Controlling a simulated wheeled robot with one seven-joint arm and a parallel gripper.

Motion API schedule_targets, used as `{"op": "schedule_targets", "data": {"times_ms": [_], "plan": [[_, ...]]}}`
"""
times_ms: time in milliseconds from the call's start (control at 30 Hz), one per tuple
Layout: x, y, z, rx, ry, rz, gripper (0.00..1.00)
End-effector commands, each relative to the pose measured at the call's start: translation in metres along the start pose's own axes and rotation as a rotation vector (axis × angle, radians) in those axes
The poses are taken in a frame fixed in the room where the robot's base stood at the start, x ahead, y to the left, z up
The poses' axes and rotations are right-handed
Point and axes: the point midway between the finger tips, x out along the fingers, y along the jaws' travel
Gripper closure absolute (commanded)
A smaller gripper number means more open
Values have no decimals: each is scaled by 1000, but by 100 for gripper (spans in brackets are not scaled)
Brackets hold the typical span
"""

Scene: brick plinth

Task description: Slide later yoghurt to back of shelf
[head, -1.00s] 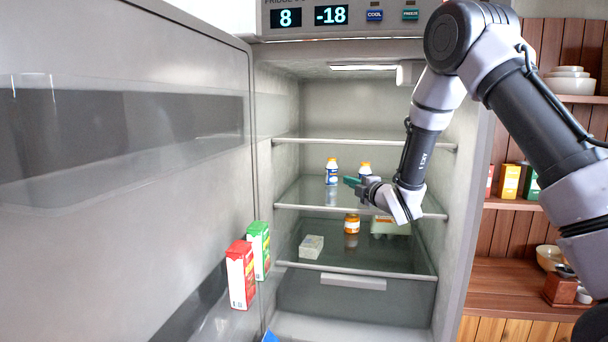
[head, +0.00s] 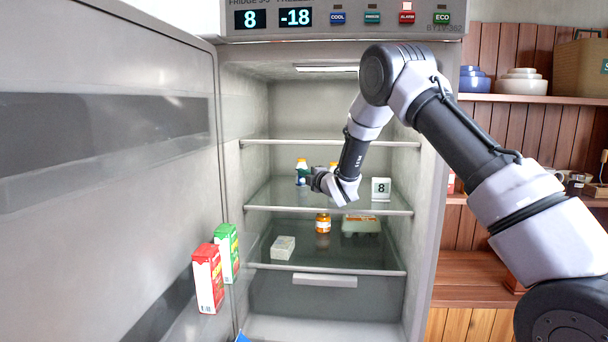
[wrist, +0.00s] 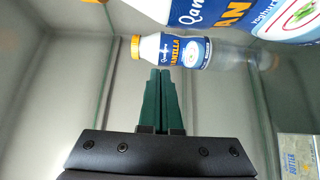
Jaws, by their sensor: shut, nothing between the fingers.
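Two yoghurt bottles with yellow-orange caps and blue labels are on the glass middle shelf (head: 270,198). The left bottle (head: 301,165) is partly covered by my gripper (head: 311,179). Only the cap of the right bottle (head: 334,164) shows above my wrist. In the wrist view, a bottle labelled Vanilla (wrist: 185,51) lies just beyond my gripper (wrist: 160,73); a larger, closer bottle (wrist: 225,12) is cut off at the top. My green fingers are shut together and empty. I cannot tell whether they touch a bottle. No dates are readable.
Red (head: 208,278) and green (head: 227,252) cartons are at the open door (head: 110,180).

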Motion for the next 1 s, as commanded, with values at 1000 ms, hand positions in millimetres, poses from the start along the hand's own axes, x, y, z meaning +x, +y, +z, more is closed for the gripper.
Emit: {"op": "schedule_targets", "data": {"times_ms": [1000], "plan": [[23,0,24,1,-1,-1,100]]}}
